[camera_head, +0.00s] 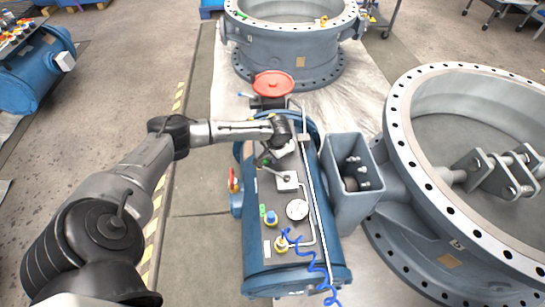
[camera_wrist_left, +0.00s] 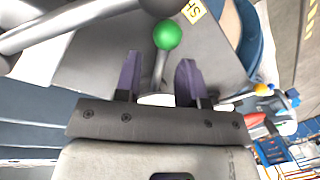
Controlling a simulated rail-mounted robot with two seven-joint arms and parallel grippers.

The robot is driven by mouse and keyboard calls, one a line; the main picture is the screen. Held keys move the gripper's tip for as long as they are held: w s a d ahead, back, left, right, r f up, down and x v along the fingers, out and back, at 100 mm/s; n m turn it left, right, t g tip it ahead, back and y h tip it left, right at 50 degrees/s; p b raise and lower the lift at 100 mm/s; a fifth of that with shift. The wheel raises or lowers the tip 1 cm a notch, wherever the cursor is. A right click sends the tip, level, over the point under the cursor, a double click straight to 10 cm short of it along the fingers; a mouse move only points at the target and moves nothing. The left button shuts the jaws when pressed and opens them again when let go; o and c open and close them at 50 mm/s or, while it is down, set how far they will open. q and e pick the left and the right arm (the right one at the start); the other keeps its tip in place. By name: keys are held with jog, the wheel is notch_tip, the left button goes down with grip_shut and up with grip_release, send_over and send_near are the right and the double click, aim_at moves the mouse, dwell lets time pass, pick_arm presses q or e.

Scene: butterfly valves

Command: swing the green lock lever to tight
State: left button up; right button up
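The green ball knob (camera_wrist_left: 167,34) of the lock lever shows in the left wrist view, just beyond my fingertips. Its grey stem (camera_wrist_left: 160,68) runs down between the two dark fingers, with a gap visible on both sides. My left gripper (camera_wrist_left: 159,78) is open around the stem and does not appear shut on it. In the head view the green knob (camera_head: 265,162) is small, on the blue actuator's top panel, close below my left gripper (camera_head: 279,150). My wrist hides part of the lever there. My right gripper is not in view.
The blue actuator (camera_head: 252,245) carries a red handwheel (camera_head: 272,84), a pressure gauge (camera_head: 297,209), a yellow fitting (camera_head: 281,244) and a coiled blue hose (camera_head: 320,276). A large flanged valve body (camera_head: 408,165) stands at the right and another (camera_head: 290,48) behind.

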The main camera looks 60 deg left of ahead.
pick_arm(q)
jog(key=shift+a+f, duration=0.1)
jog(key=shift+f, duration=0.1)
jog(key=shift+c, duration=0.2)
grip_shut()
dwell(0.4)
